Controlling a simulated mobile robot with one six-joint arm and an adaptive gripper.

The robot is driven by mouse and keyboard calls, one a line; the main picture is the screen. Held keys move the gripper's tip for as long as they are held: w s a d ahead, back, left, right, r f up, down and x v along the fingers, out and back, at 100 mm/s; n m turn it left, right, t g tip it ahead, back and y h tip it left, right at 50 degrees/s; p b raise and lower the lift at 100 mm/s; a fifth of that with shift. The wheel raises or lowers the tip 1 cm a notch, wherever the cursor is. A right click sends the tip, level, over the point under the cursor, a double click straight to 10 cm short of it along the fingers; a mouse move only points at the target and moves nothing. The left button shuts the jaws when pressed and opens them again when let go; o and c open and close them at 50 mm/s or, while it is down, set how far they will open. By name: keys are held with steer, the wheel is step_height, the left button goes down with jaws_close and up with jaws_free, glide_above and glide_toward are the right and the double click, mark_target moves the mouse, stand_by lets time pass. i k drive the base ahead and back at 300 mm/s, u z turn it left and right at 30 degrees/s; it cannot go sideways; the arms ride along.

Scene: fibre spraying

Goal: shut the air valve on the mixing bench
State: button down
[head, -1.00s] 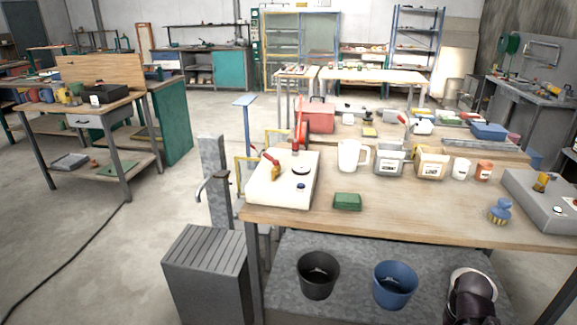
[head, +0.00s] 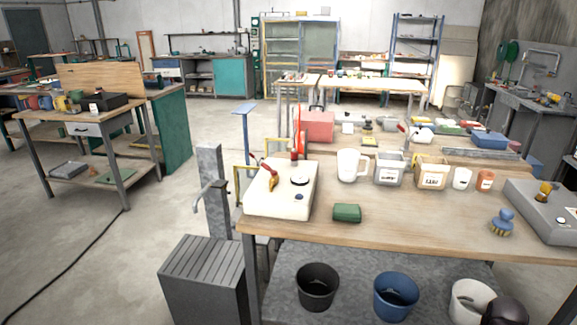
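The mixing bench (head: 410,222) has a wooden top and stands at the right front. On its left end is a white control box (head: 264,206). A small yellow valve with a red handle (head: 271,179) sits on the box's left side. A tall red lever (head: 298,137) stands upright at its back, beside a dark round knob (head: 300,180) and a small blue button (head: 299,197). I cannot tell for certain which fitting is the air valve, or its setting. My gripper's fingers are not visible; only a dark rounded part, probably of my arm, shows at the bottom right.
Black (head: 318,287) and blue (head: 396,296) buckets are on the lower shelf.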

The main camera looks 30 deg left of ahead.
mark_target(273, 172)
steer(key=z, duration=1.4)
steer(key=k, duration=1.15)
steer(key=u, duration=1.6)
